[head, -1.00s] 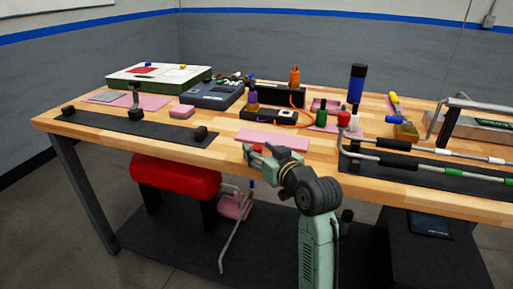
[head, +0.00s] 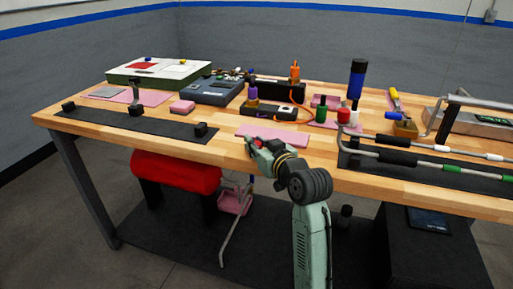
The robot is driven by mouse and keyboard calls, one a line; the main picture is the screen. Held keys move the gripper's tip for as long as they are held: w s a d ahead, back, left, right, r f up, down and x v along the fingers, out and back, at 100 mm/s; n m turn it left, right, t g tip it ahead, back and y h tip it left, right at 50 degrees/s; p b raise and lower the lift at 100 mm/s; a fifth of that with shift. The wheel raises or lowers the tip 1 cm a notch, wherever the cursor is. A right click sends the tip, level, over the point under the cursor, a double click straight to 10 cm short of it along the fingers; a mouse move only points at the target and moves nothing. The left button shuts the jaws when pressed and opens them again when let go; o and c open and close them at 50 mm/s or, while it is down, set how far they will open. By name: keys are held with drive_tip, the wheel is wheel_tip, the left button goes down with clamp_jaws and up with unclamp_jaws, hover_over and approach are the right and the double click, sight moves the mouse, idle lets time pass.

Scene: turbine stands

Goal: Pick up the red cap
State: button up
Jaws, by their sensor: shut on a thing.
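My gripper (head: 252,147) is at the table's front edge, just in front of the pink mat (head: 272,137). It is shut on a small red piece (head: 258,143), most likely the red cap, which shows between its fingers. The fingers hide most of this piece. I cannot tell whether it is clear of the tabletop. A second red cap-like piece (head: 343,116) sits upright at the left end of the pipe rack on the right, apart from my gripper.
Pipes (head: 440,163) lie on a dark mat at right. A red cylinder (head: 177,170) is beneath the table.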

drive_tip(key=shift+c, duration=0.2)
drive_tip(key=shift+r+b, duration=0.3)
drive_tip(key=shift+r, duration=0.6)
drive_tip(key=shift+s+d+r+b, duration=0.1)
drive_tip(key=shift+s+r+b, duration=0.1)
drive_tip(key=shift+r, duration=0.25)
drive_tip(key=shift+s+d+r+b, duration=0.1)
drive_tip(key=shift+s+r+b, duration=0.1)
drive_tip(key=shift+r, duration=0.2)
drive_tip(key=s+a+f+b+v, duration=0.1)
drive_tip(key=a+b+v, duration=0.1)
drive_tip(key=v, duration=1.3)
drive_tip(key=shift+b, duration=0.5)
drive_tip(key=shift+s, duration=0.1)
drive_tip(key=shift+o, duration=1)
clamp_jaws()
